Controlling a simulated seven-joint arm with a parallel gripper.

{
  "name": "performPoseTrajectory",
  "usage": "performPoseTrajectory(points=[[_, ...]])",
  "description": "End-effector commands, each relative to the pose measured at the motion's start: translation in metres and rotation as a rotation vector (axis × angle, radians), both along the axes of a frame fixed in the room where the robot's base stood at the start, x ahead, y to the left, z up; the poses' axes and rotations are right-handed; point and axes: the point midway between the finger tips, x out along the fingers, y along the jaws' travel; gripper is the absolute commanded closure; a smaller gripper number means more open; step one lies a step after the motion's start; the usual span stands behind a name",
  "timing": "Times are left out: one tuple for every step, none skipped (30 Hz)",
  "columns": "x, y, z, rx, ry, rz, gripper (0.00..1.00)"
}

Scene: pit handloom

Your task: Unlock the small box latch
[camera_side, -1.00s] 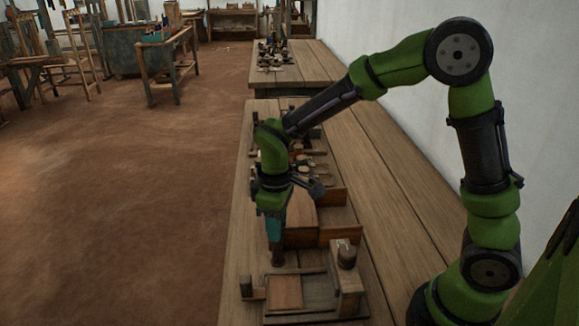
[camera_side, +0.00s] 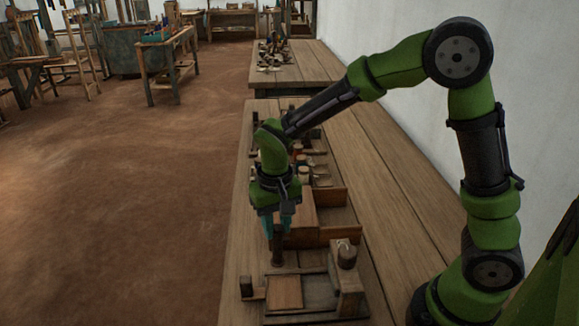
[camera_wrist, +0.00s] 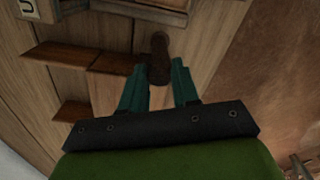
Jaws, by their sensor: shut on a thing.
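My gripper (camera_side: 277,230) points down at the left part of the bench, with its teal fingers on both sides of a dark upright wooden peg (camera_side: 277,252). In the wrist view the peg (camera_wrist: 159,52) stands between the two fingertips (camera_wrist: 159,70), and the fingers are shut on it. A small brown wooden box (camera_side: 303,218) is just behind and right of the fingers, partly hidden by my wrist. I cannot tell which part is the latch, or whether the peg belongs to it.
In front is a wooden board with a flat panel (camera_side: 285,292), a small upright block (camera_side: 246,287) and a post with a round knob (camera_side: 346,256). An open wooden tray (camera_side: 340,235) is beside the box. The bench's right side (camera_side: 385,205) is clear.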

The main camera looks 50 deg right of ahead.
Motion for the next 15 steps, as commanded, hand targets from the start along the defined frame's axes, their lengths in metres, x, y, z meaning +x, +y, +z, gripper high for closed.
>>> performPoseTrajectory(points=[[-0.0002,0.0002,-0.0003,-0.001,0.001,-0.019,1.0],[-0.0002,0.0002,-0.0004,-0.001,0.001,-0.03,1.0],[-0.0003,0.0003,-0.0004,0.0,0.001,-0.043,1.0],[-0.0003,0.0003,-0.0004,0.0,0.001,-0.052,1.0],[-0.0003,0.0003,-0.0004,0.0,0.001,-0.059,1.0],[-0.0003,0.0003,-0.0004,0.0,0.001,-0.067,1.0],[-0.0003,0.0003,-0.0004,0.0,0.001,-0.073,1.0],[-0.0003,0.0003,-0.0004,0.0,0.001,-0.078,1.0],[-0.0003,0.0003,-0.0004,0.0,0.001,-0.083,1.0],[-0.0003,0.0003,-0.0004,0.0,0.001,-0.086,1.0],[-0.0003,0.0003,-0.0004,0.0,0.001,-0.088,1.0],[-0.0003,0.0003,-0.0004,0.0,0.001,-0.091,1.0],[-0.0003,0.0003,-0.0004,0.0,0.001,-0.092,1.0],[-0.0003,0.0003,-0.0004,0.0,0.001,-0.092,1.0],[-0.0003,0.0003,-0.0005,0.0,0.001,-0.093,1.0]])
